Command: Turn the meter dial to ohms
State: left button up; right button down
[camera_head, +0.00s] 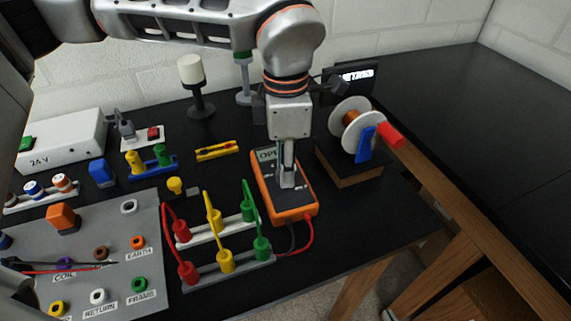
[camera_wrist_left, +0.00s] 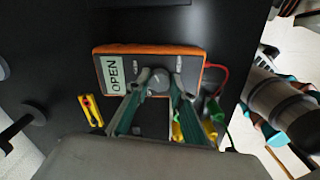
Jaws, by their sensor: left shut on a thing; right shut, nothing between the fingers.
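The orange meter (camera_head: 302,214) lies on the black table, its screen reading OPEN (camera_wrist_left: 115,73) in the left wrist view. Its round grey dial (camera_wrist_left: 158,82) sits between the fingertips of my left gripper (camera_wrist_left: 160,88). In the head view my left gripper (camera_head: 288,178) points straight down over the meter's face and hides the dial. Its fingers are shut on the dial, one on each side. The mark the dial points to cannot be read. I cannot make out my right gripper in either view.
A wire spool on a stand (camera_head: 345,168) stands right of the meter. Red, yellow and green leads (camera_head: 212,210) join plugs close on its left. A yellow tool-like piece (camera_head: 217,150) lies left of it. A grey socket panel (camera_head: 90,210) fills the left front. The far right tabletop is clear.

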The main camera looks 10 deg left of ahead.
dwell(0.3)
pick_arm(q)
jog(key=o, duration=1.1)
jog(key=shift+o, duration=0.2)
notch_tip(320, 180, up, 12)
